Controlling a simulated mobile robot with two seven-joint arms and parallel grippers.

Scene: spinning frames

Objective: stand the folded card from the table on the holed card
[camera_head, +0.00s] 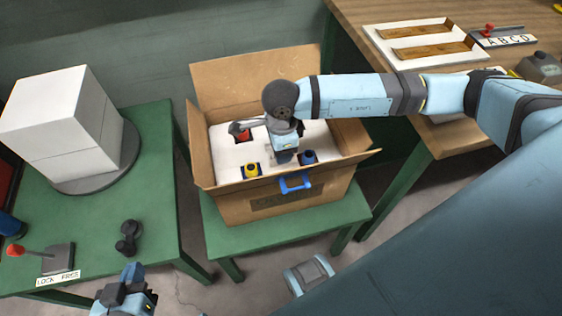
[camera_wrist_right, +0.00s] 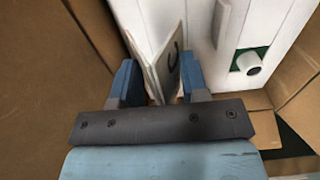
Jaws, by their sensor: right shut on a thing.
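The holed card (camera_head: 225,152) is a white panel with openings inside an open cardboard box; it also shows in the right wrist view (camera_wrist_right: 205,75). My right gripper (camera_head: 285,157) reaches down into the box over this card. In the right wrist view its blue jaws (camera_wrist_right: 158,80) are shut on the folded card (camera_wrist_right: 167,68), which is white with a dark letter like a C. The folded card is hidden in the head view. I cannot tell whether it touches the holed card. My left gripper (camera_head: 128,292) is low at the bottom left, away from the box; its jaws are unclear.
Red, yellow (camera_head: 250,170) and blue pieces sit in the card's openings. A white block stack (camera_head: 60,115) is left; a wooden table (camera_head: 365,20) is right.

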